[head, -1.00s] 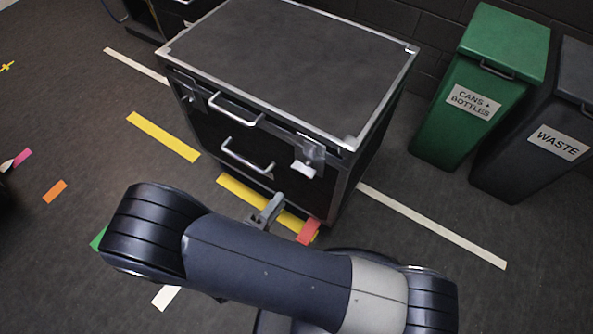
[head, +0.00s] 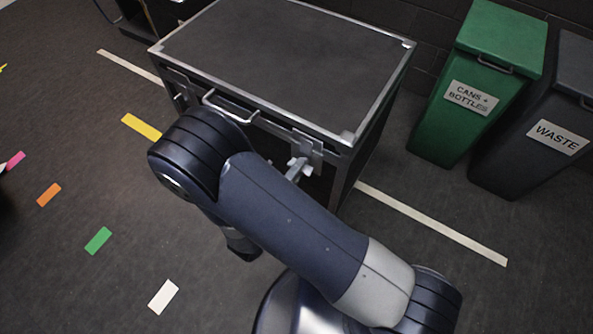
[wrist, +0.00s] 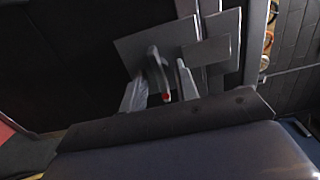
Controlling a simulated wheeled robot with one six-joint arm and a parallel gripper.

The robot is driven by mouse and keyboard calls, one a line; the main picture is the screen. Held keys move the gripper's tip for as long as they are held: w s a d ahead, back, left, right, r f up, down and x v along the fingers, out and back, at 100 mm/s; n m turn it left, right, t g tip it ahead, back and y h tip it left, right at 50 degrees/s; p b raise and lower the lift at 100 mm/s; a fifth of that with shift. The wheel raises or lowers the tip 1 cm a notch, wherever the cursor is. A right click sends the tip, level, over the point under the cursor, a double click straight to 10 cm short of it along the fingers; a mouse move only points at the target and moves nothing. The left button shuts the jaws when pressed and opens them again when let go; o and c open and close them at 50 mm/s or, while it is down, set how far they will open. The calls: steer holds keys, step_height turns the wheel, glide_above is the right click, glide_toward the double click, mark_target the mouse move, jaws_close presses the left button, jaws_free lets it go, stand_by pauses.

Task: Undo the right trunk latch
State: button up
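The trunk (head: 280,60) is black with silver edges and stands at the top middle of the head view, lid down. Its right latch (head: 309,147) is a grey metal plate on the front, near the right corner. It fills the upper middle of the wrist view as grey plates (wrist: 208,52) with a dark lever (wrist: 155,72) that has a red tip. My gripper (head: 298,170) is at this latch. In the wrist view its two fingers (wrist: 161,92) are apart, one on each side of the lever; contact is unclear. The left latch (head: 180,86) is at the trunk's other front corner.
A silver handle (head: 230,108) sits between the latches; my arm hides much of the trunk front. A green bin (head: 462,125) and a dark waste bin (head: 528,150) stand to the right. Coloured tape strips lie on the open floor at left.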

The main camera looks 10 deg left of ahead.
steer(key=shift+c, duration=0.4)
jaws_close()
steer(key=shift+m, duration=0.5)
steer(key=m+b, duration=0.5)
steer(key=m, duration=1.1)
steer(key=shift+f+m, duration=0.1)
steer(key=shift+m, duration=0.3)
